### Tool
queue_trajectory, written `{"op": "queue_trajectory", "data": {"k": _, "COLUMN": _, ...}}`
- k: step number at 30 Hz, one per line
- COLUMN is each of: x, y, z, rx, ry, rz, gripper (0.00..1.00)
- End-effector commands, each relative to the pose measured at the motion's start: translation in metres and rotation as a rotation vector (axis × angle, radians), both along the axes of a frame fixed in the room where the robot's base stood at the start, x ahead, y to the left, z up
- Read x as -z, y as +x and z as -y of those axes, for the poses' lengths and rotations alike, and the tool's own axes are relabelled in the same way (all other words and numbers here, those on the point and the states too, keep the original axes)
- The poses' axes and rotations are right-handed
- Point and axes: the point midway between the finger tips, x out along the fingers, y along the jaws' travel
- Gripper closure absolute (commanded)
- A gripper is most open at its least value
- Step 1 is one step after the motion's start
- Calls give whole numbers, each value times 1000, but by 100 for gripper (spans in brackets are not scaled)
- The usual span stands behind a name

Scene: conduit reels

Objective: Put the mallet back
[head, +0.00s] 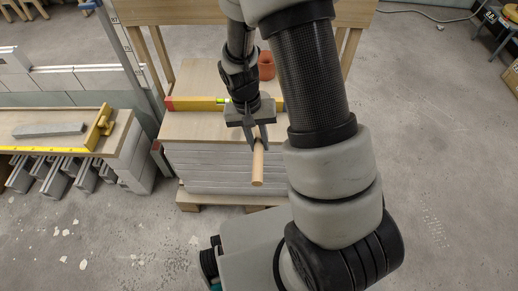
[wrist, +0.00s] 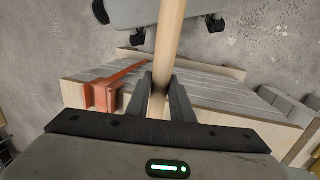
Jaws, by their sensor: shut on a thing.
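My gripper (head: 256,142) is shut on a pale round wooden handle, which I take to be the mallet's (head: 258,166). The handle sticks out toward the front in the head view. In the wrist view the same handle (wrist: 170,30) runs from between my fingers (wrist: 160,90) to the top edge. No mallet head shows in either view. My gripper and the handle are above the front edge of a wood-topped stack (head: 190,125) of grey boards. I cannot tell from the frames where the mallet's place is.
A yellow level (head: 200,103) lies across the stack, behind my gripper. An orange tool (wrist: 100,95) is at the stack's edge in the wrist view. A low bench (head: 118,130) at left holds a grey bar (head: 48,130).

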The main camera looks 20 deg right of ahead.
Motion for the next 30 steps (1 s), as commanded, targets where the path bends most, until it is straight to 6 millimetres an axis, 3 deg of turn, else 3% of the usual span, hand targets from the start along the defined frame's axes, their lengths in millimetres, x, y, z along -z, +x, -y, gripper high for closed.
{"op": "queue_trajectory", "data": {"k": 13, "x": 50, "y": 1, "z": 0, "rx": 1, "ry": 1, "rz": 1, "gripper": 100}}
{"op": "queue_trajectory", "data": {"k": 20, "x": 54, "y": 1, "z": 0, "rx": -1, "ry": 1, "rz": 4, "gripper": 100}}
{"op": "queue_trajectory", "data": {"k": 21, "x": 55, "y": 1, "z": 0, "rx": -1, "ry": 0, "rz": 2, "gripper": 78}}
{"op": "queue_trajectory", "data": {"k": 24, "x": 55, "y": 1, "z": 0, "rx": 0, "ry": 0, "rz": 2, "gripper": 61}}
{"op": "queue_trajectory", "data": {"k": 30, "x": 54, "y": 0, "z": 0, "rx": 0, "ry": 1, "rz": 1, "gripper": 61}}
